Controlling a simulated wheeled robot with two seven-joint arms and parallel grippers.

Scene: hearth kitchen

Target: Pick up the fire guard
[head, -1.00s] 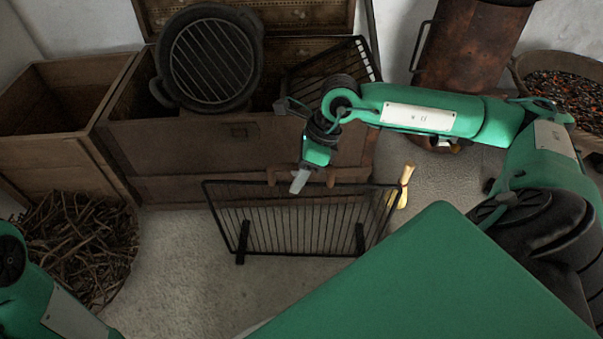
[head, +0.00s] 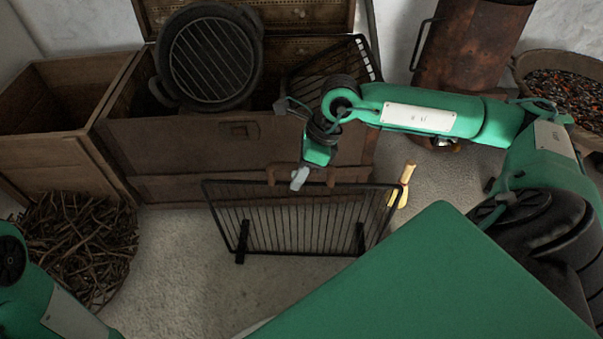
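The fire guard (head: 290,228) is a black wire-mesh panel with dark feet, standing upright on the floor in front of the wooden chest. A brown handle (head: 331,177) shows at its top edge. My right gripper (head: 299,180) reaches down from above to the middle of this handle, and its pale finger overlaps the handle and top rail in the picture. Whether the fingers are closed around it is not clear from this angle. Of my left arm, only a link shows at the lower left; its gripper is out of view.
The wooden chest (head: 190,150) stands close behind the guard, with a round black grill pan (head: 212,60) and a dark rack (head: 325,65). A twig basket (head: 80,245) is left. Floor is clear in front.

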